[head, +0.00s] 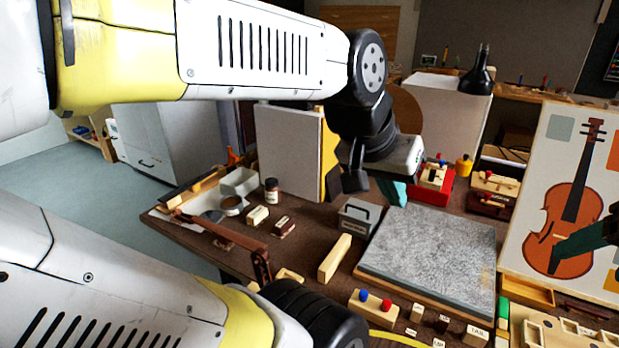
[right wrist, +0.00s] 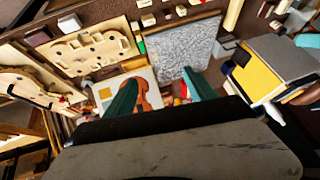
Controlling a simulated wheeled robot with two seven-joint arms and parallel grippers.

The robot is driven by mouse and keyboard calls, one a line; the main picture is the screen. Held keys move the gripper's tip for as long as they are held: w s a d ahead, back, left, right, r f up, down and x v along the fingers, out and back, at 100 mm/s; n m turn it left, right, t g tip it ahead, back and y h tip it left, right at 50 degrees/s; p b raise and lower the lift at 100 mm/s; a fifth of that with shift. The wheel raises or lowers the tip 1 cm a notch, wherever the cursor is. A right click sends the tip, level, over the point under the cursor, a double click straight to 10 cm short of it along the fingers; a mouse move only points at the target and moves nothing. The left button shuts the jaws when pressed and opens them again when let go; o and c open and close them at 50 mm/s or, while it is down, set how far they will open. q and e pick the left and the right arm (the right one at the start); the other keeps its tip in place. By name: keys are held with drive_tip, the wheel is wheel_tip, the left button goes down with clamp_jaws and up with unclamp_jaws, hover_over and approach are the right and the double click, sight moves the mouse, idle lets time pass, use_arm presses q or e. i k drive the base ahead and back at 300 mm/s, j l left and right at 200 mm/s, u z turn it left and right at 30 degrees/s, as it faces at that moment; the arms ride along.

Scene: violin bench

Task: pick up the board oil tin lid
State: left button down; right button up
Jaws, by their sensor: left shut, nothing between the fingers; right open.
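No lid can be made out for certain. A small round tin-like container (head: 232,206) with a brownish top stands at the left of the bench in the head view; I cannot read a label or tell whether its top is a lid. My left gripper (head: 391,190) points down above the back of the bench, right of this container and well apart from it; it is shut and empty. My right gripper (right wrist: 160,92) is open and empty, its two teal fingers apart in the right wrist view. In the head view only part of it shows at the right edge.
A grey stone slab (head: 430,254) fills the middle of the bench. A grey labelled box (head: 358,217) stands behind its left corner. A brown bottle (head: 272,190) and small blocks stand near the container. A violin picture board (head: 530,215) leans at the right.

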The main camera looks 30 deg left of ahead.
sight(215, 217)
drive_tip(key=u, duration=1.9)
drive_tip(key=j+z, duration=0.15)
drive_tip(key=j, duration=0.4)
drive_tip(key=k+j+z, duration=0.15)
drive_tip(key=j, duration=0.35)
drive_tip(key=k+j+z, duration=0.15)
drive_tip(key=j, duration=0.35)
drive_tip(key=i+j+z, duration=0.25)
drive_tip(key=j, duration=0.3)
drive_tip(key=j+z, duration=0.25)
drive_tip(key=j, duration=0.3)
drive_tip(key=i+j+z, duration=0.1)
drive_tip(key=j+z, duration=0.2)
drive_tip(key=j, duration=0.3)
drive_tip(key=i+j+z, duration=0.25)
drive_tip(key=i+j, duration=0.2)
drive_tip(key=j, duration=0.15)
drive_tip(key=i+j+z, duration=0.15)
drive_tip(key=j, duration=0.2)
drive_tip(key=i+j+z, duration=0.15)
drive_tip(key=j, duration=0.25)
drive_tip(key=i, duration=0.1)
